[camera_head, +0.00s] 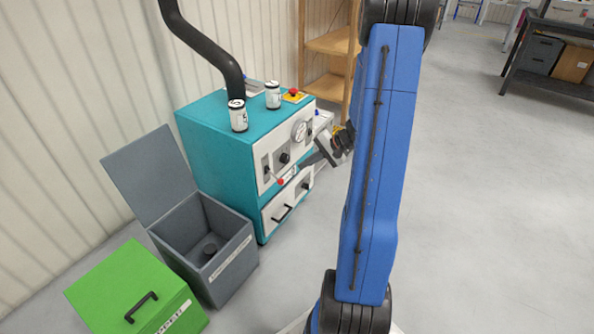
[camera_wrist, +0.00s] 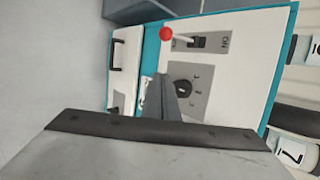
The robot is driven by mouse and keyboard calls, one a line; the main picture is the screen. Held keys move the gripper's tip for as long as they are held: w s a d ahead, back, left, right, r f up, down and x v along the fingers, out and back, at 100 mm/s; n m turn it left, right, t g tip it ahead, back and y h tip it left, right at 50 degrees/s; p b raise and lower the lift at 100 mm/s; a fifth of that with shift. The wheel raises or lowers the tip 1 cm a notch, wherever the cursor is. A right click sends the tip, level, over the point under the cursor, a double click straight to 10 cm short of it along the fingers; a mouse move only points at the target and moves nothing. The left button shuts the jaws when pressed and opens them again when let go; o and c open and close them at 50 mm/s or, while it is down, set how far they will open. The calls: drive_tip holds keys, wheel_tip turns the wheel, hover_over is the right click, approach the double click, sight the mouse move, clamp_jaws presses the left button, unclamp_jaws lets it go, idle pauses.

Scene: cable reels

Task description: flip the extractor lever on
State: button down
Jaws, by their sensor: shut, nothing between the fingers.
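The extractor lever (camera_wrist: 166,33) has a red ball on a pale stem. In the wrist view it leans toward the OFF end of its slot plate (camera_wrist: 203,41), away from the ON label. In the head view the lever's red ball (camera_head: 281,181) hangs low on the front of the teal cabinet (camera_head: 215,150). My gripper (camera_wrist: 160,80) is shut and empty. Its fingertips point at the panel beside the dial (camera_wrist: 183,87), apart from the red ball. In the head view my gripper (camera_head: 307,160) is right of the lever, close to the panel.
Two cans (camera_head: 238,115) (camera_head: 273,95) and a red emergency button (camera_head: 293,92) stand on the cabinet top. A drawer (camera_head: 285,208) is below the panel. A grey open bin (camera_head: 215,250) and a green box (camera_head: 135,290) stand at left.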

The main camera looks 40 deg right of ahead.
sight(275, 177)
drive_tip(key=w+a+f, duration=0.2)
drive_tip(key=a+f, duration=0.2)
drive_tip(key=a, duration=0.3)
drive_tip(key=shift+f, duration=0.3)
drive_tip(key=shift+r+g+h, duration=0.3)
drive_tip(key=shift+r+g, duration=0.35)
drive_tip(key=shift+g, duration=0.25)
idle(0.8)
drive_tip(key=shift+w+a+r+m+g+h, duration=0.15)
drive_tip(key=shift+r+m+g+h, duration=0.2)
drive_tip(key=shift+r+g, duration=0.65)
drive_tip(key=shift+w+d+r+m+g+h, duration=0.15)
drive_tip(key=shift+r+g+h, duration=0.3)
drive_tip(key=shift+r+g, duration=0.5)
drive_tip(key=shift+r, duration=0.2)
drive_tip(key=shift+r, duration=0.65)
